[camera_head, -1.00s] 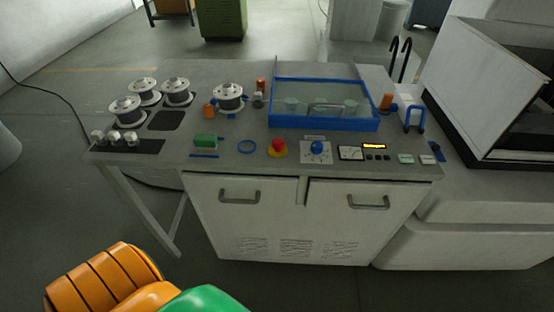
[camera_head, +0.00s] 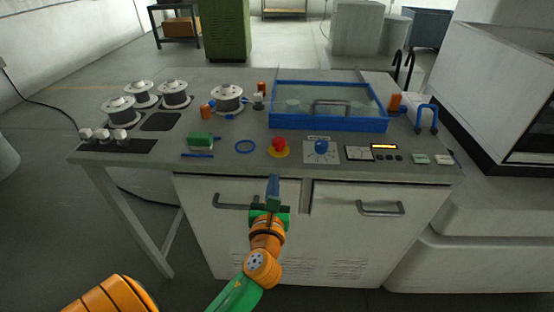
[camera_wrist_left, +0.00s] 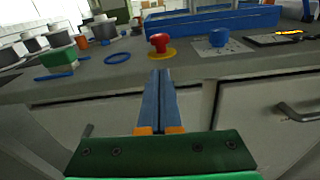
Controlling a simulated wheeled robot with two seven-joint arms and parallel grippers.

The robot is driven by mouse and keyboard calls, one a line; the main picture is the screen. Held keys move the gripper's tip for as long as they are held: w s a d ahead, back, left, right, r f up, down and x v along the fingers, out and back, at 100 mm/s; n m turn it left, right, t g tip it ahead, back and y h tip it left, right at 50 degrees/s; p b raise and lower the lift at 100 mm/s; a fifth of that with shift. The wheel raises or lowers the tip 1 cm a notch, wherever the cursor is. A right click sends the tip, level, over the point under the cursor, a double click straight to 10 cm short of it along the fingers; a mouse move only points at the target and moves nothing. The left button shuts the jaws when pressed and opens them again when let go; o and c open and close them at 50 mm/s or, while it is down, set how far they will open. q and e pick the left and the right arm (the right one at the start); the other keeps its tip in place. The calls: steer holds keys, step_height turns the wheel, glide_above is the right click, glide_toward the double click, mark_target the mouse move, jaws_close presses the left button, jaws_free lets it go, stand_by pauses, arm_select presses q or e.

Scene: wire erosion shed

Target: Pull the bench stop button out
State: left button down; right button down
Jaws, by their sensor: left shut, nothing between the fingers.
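The bench stop button (camera_head: 279,145) is a red mushroom head on a yellow ring, near the front edge of the bench top. It also shows in the left wrist view (camera_wrist_left: 159,42), straight beyond my fingers. My left gripper (camera_head: 273,180) is in front of the bench's front edge, below and just short of the button, not touching it. In the left wrist view its blue fingers (camera_wrist_left: 158,75) are together with nothing between them. My right gripper is not in view.
A blue knob (camera_head: 321,146) on a white dial plate is right of the button; a blue ring (camera_head: 246,146) lies left. A blue-framed tray (camera_head: 330,126) stands behind. Drawer handles (camera_head: 381,208) stick out below the bench top (camera_head: 225,160).

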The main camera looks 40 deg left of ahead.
mark_target(278, 150)
arm_select(q)
steer(key=x, duration=1)
steer(key=shift+f, duration=0.1)
